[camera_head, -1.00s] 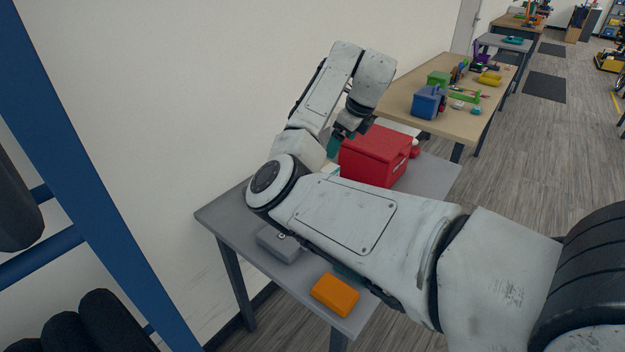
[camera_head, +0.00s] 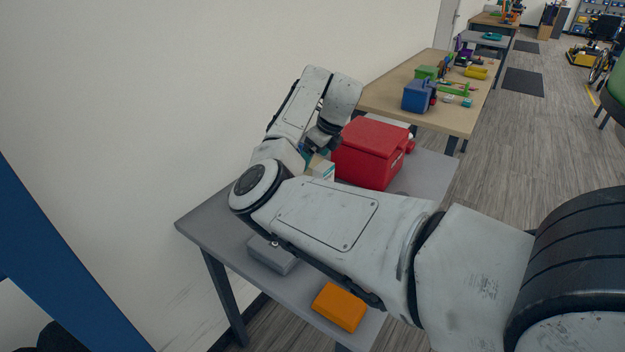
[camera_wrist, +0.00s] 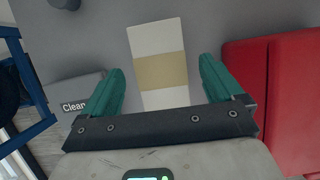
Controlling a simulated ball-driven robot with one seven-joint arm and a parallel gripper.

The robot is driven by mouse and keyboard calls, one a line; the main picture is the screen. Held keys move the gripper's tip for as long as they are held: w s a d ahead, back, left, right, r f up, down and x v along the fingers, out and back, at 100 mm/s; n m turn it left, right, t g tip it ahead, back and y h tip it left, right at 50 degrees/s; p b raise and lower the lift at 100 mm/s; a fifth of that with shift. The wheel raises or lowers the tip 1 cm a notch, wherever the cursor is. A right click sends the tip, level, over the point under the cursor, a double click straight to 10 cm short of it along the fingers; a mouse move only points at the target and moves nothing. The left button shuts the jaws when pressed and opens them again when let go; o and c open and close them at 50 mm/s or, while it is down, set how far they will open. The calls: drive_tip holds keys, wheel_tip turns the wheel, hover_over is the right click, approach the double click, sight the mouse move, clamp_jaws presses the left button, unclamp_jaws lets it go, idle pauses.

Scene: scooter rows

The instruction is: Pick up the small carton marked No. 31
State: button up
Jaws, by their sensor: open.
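A small carton (camera_wrist: 158,68), white with a tan band across it, lies between the two teal fingers of my gripper (camera_wrist: 162,72) in the wrist view. No number can be read on it. My gripper is open, with one finger on each side and a visible gap to each, so it does not appear to grip the carton. In the head view a pale carton (camera_head: 323,170) shows partly behind my arm, just left of the red box. My gripper (camera_head: 311,157) is mostly hidden there.
A red box (camera_head: 370,150) stands close to the right of the carton; it also shows in the wrist view (camera_wrist: 285,95). A grey box (camera_head: 270,254) and an orange box (camera_head: 340,306) are on the grey table (camera_head: 205,222). A label starting "Clear" (camera_wrist: 75,106) lies left.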

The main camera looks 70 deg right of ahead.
sight(313, 161)
drive_tip(key=shift+s+x, duration=0.2)
drive_tip(key=shift+x, duration=2.2)
drive_tip(key=shift+f+p, duration=0.25)
drive_tip(key=shift+p, duration=0.1)
drive_tip(key=c, duration=1.2)
